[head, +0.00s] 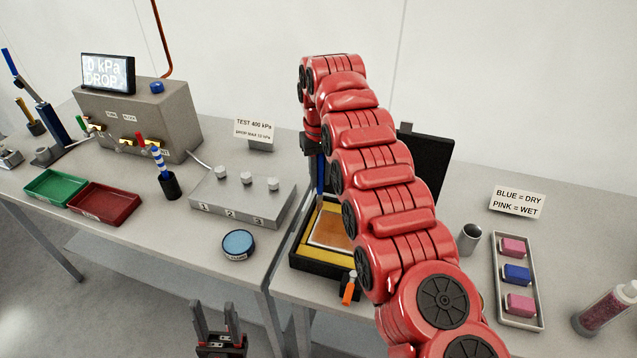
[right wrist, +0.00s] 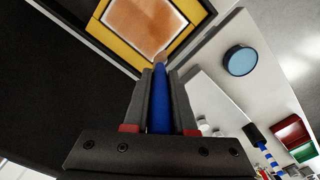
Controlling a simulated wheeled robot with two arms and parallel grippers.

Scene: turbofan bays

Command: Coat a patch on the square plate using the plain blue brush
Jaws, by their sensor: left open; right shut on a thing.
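The plain blue brush (right wrist: 160,105) is held between the fingers of my right gripper (right wrist: 160,75). In the head view, its blue handle (head: 320,176) points down beside my red right arm, which hides most of that gripper. The square plate (head: 328,230) lies in yellow lining inside an open black case, partly hidden by the arm. In the right wrist view, the plate (right wrist: 143,25) shows an orange-brown face with a pale border. The brush tip overlaps the plate's near edge there; I cannot tell whether they touch. My left gripper (head: 219,322) is open and empty, in front of the table.
A round blue-topped tin (head: 238,243) stands left of the case. A striped blue-and-white brush (head: 160,164) stands in a black holder. An orange-handled item (head: 349,288) is at the case's front. A tray (head: 499,270) of pink and blue blocks lies right of my arm.

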